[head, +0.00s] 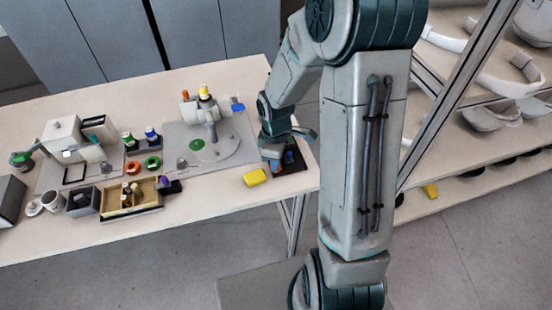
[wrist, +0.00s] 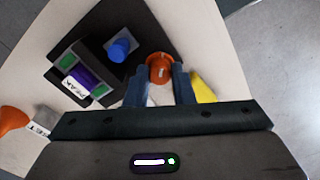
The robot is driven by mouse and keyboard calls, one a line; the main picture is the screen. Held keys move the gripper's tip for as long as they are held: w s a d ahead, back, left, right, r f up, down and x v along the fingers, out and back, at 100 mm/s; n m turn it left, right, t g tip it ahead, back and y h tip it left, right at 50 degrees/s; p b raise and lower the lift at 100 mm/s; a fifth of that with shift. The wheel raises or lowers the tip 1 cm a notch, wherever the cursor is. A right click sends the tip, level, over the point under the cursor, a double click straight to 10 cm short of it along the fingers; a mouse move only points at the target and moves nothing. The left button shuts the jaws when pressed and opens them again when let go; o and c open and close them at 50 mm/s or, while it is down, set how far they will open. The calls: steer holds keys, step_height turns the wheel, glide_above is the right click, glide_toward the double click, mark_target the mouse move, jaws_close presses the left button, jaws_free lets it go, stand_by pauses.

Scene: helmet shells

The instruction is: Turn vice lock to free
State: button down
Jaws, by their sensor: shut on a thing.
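In the wrist view an orange-red round knob (wrist: 161,62) with a small pale mark sits between the fingertips of my gripper (wrist: 161,78). The fingers are shut on its two sides. I take it to be the vice lock; the mark is too small to read. A dark plate (wrist: 112,22) beside it carries a blue knob (wrist: 120,49) and a purple piece (wrist: 78,79) with a white label and green patches. In the head view my gripper (head: 272,152) is low over the dark plate (head: 294,166) at the table's right end, and my arm hides the orange-red knob.
A yellow block (head: 255,177) lies close to my gripper at the table's front edge. A grey board with a round stand (head: 213,150) is to its left. A wooden tray (head: 146,209) and other fixtures fill the left side. Shelves with pale shells (head: 492,115) stand at right.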

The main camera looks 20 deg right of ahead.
steer(key=c, duration=1.2)
jaws_free()
steer(key=shift+c, duration=0.2)
step_height(320, 180, up, 14)
steer(key=shift+p, duration=0.35)
